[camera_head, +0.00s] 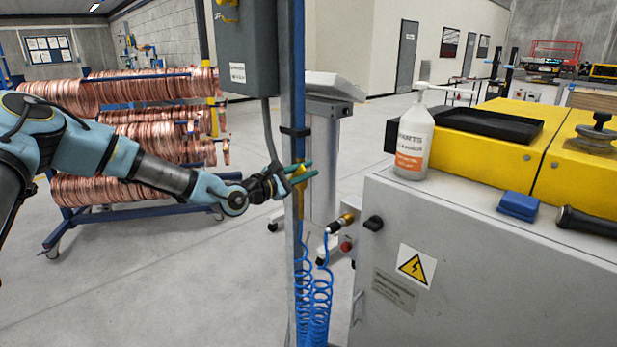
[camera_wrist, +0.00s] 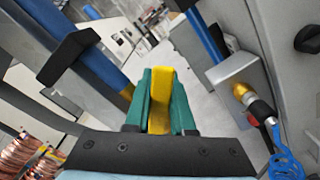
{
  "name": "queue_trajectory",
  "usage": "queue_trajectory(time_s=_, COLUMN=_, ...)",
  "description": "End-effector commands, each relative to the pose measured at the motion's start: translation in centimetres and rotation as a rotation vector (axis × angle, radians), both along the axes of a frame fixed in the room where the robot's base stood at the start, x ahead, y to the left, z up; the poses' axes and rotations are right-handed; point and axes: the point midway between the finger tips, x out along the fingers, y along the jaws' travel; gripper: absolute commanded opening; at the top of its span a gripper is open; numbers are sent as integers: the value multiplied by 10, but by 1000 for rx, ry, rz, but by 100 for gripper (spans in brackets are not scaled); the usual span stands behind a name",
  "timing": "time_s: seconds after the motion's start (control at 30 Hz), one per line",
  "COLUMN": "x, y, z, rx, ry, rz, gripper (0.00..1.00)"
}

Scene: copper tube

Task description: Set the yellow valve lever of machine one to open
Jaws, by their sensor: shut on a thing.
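The yellow valve lever (camera_wrist: 161,88) stands between the two green fingers of my gripper (camera_wrist: 160,100) in the wrist view, and the fingers are shut on it. In the head view my gripper (camera_head: 304,174) is at the blue-grey post (camera_head: 292,80), with the yellow lever (camera_head: 299,178) showing between its green fingers. The valve body is mostly hidden by the fingers, so I cannot tell the lever's setting.
A grey machine cabinet (camera_head: 470,270) stands right of the post, with a white bottle (camera_head: 413,140) and a blue block (camera_head: 518,206) on top. Blue coiled hoses (camera_head: 318,290) hang below my gripper. A rack of copper coils (camera_head: 135,190) stands behind my arm.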

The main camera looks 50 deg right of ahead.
Motion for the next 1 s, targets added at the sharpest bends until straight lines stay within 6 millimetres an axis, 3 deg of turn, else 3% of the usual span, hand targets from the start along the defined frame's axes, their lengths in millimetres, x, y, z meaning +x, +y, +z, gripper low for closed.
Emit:
queue_trajectory(time_s=0.3, x=7, y=0, z=4, rx=6, ry=100, rz=3, gripper=0)
queue_trajectory(time_s=0.77, x=7, y=0, z=5, rx=7, ry=113, rz=2, gripper=0)
queue_trajectory(time_s=0.8, x=7, y=0, z=5, rx=7, ry=112, rz=2, gripper=23)
queue_trajectory(time_s=1.0, x=7, y=0, z=5, rx=7, ry=112, rz=1, gripper=46)
